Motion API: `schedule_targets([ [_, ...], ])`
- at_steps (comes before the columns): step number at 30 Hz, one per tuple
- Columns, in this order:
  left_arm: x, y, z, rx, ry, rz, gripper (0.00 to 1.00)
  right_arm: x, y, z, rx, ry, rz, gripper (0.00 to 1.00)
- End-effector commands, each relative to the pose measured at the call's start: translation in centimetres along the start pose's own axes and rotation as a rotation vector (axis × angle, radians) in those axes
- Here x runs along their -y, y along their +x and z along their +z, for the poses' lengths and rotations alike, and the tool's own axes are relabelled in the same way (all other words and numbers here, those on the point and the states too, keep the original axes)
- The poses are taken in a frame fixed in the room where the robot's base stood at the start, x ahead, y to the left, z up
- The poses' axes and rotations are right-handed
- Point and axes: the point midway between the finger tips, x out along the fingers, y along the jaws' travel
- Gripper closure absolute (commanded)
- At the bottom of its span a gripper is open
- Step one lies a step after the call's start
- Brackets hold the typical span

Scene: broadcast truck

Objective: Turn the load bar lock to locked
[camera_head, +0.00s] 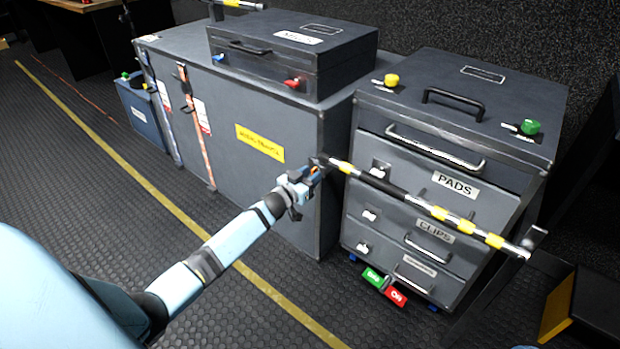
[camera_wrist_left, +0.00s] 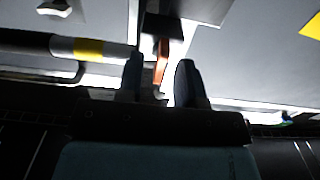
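The load bar (camera_head: 455,222), black and silver with yellow bands, runs across the front of the drawer cabinet. Its orange lock lever (camera_head: 314,170) is at the left end and hangs down from a dark block in the left wrist view (camera_wrist_left: 161,62). My left gripper (camera_head: 306,177) is at that end of the bar. In the left wrist view its two dark fingers (camera_wrist_left: 160,82) stand apart, with the lever between them and a gap showing. The fingers partly hide the bar end. I cannot tell whether either finger touches the lever. My right gripper is not in view.
The drawer cabinet (camera_head: 452,157) with labelled drawers stands behind the bar. A large grey case (camera_head: 225,112) with a smaller case (camera_head: 290,48) on top is to its left. Green and red tags (camera_head: 384,287) hang low in front. The ribbed floor (camera_head: 130,210) at left is clear.

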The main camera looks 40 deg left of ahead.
Motion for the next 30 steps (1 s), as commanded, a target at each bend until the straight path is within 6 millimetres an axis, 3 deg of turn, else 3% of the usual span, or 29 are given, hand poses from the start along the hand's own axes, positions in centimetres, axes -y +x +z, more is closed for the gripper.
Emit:
schedule_targets([
  [7, 0.0, 0.0, 0.0, 0.0, 0.0, 0.0, 0.68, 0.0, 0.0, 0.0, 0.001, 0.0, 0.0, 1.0],
  [11, 0.0, 0.0, 0.0, 0.0, 0.0, 0.0, 0.98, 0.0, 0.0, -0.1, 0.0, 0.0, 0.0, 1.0],
  [12, 0.0, 0.0, 0.0, 0.0, 0.0, 0.0, 1.0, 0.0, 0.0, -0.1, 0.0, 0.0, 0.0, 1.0],
  [23, 0.0, 0.0, -0.1, 0.0, 0.032, 0.0, 1.0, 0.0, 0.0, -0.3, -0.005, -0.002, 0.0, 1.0],
  [30, -0.1, 0.0, -0.1, 0.0, 0.161, 0.0, 1.0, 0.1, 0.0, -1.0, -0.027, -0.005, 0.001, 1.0],
])
